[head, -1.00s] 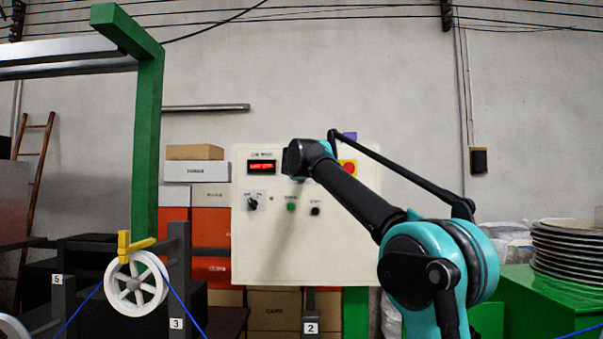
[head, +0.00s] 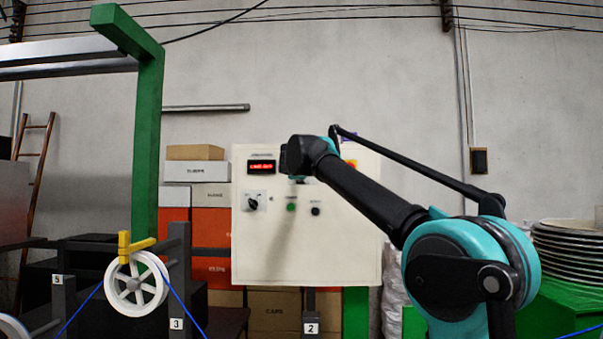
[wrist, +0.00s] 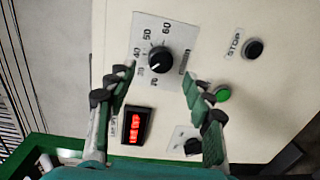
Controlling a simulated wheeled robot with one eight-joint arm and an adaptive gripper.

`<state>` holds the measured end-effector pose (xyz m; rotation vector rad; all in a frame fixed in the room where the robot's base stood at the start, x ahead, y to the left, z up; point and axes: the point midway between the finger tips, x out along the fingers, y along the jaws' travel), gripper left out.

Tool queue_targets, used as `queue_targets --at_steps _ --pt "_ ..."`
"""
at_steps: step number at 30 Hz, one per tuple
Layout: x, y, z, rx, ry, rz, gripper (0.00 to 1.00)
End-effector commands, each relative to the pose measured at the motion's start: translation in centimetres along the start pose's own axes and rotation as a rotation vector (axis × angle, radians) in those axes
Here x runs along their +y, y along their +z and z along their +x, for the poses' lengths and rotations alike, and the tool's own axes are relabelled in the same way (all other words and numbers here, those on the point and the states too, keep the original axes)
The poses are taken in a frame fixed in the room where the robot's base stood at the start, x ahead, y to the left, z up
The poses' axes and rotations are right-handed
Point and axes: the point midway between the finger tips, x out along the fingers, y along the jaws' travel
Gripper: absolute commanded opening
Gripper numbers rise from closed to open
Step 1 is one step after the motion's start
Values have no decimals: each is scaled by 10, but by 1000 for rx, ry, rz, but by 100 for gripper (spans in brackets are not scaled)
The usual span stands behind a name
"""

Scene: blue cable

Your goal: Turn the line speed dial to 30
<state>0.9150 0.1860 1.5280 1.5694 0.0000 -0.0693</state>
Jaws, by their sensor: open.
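The line speed dial (head: 253,202) is a black knob on a white scale plate, on the left of the cream panel. In the wrist view the dial (wrist: 160,60) sits at upper centre, with numbers up to 60 beside it. Its white mark points to the lower left, toward the low numbers; the exact value is unclear. My gripper (wrist: 158,76) is open and empty. Its fingertips appear on either side of the dial's lower part; I cannot tell how far they are from the panel. In the head view my wrist hides the fingers.
A red-lit display (head: 262,167) sits above the dial. A green button (head: 291,208) and a black STOP button (wrist: 254,48) are to its right in the head view. Another black knob (wrist: 192,146) shows low in the wrist view. A white wheel (head: 136,284) stands left of the panel.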

Motion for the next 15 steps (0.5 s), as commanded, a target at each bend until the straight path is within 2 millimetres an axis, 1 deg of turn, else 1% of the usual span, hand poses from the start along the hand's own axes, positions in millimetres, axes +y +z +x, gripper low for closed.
queue_targets --at_steps 1,6,10,15 --pt "0 -1 -12 4 0 0 52" --pt "0 -1 -44 3 0 0 52" --pt "0 0 -61 1 0 1 52" --pt "0 0 -72 1 0 1 52"
